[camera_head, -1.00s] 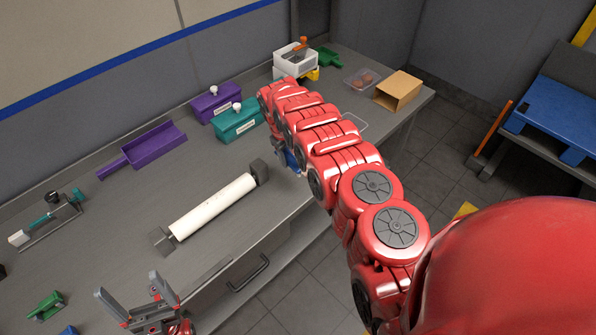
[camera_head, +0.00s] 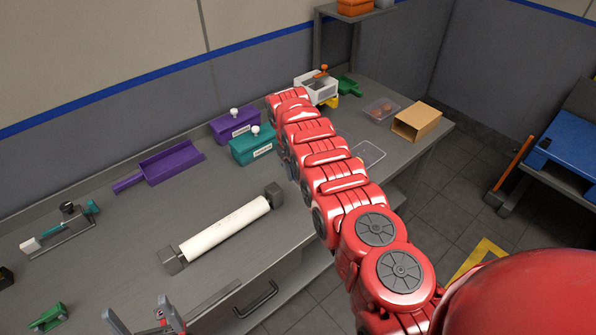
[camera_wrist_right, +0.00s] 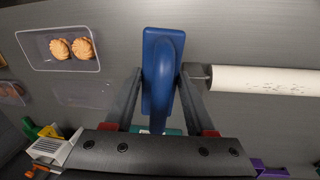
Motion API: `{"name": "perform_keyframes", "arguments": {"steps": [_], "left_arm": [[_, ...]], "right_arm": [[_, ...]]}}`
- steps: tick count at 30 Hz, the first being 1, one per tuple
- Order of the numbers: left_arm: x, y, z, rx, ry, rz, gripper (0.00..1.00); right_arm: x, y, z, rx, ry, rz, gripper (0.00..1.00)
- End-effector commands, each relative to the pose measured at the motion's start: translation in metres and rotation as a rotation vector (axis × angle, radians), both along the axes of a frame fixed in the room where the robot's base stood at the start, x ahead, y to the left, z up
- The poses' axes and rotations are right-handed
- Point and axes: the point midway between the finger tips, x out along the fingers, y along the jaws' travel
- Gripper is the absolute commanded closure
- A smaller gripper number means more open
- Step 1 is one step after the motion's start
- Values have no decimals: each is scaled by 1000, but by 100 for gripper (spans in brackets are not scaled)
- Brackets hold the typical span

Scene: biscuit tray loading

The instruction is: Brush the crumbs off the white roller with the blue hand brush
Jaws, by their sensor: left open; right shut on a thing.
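The white roller (camera_head: 225,229) lies between two grey end blocks near the table's front edge. In the right wrist view, dark crumbs show on the roller (camera_wrist_right: 270,80). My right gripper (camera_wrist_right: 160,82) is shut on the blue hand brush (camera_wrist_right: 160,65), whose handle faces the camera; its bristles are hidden. The brush is beside the roller's end, apart from its white surface in the picture; its height above the table is unclear. In the head view my right arm hides this gripper and most of the brush. My left gripper (camera_head: 143,317) is open and empty, at the bottom edge.
A clear tray with biscuits (camera_wrist_right: 62,48) and an empty clear tray (camera_head: 368,153) are near the right arm. Behind stand teal (camera_head: 252,146) and purple (camera_head: 234,125) boxes and a purple scoop (camera_head: 170,163). A cardboard box (camera_head: 416,121) stands at the right end.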

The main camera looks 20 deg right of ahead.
Motion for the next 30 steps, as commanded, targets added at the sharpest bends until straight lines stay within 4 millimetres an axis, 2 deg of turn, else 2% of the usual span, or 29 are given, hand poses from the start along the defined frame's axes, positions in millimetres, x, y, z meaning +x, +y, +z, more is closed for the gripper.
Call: {"name": "perform_keyframes", "arguments": {"steps": [30], "left_arm": [[0,0,-8,0,0,0,10]], "right_arm": [[1,7,16,3,2,-25,96]]}}
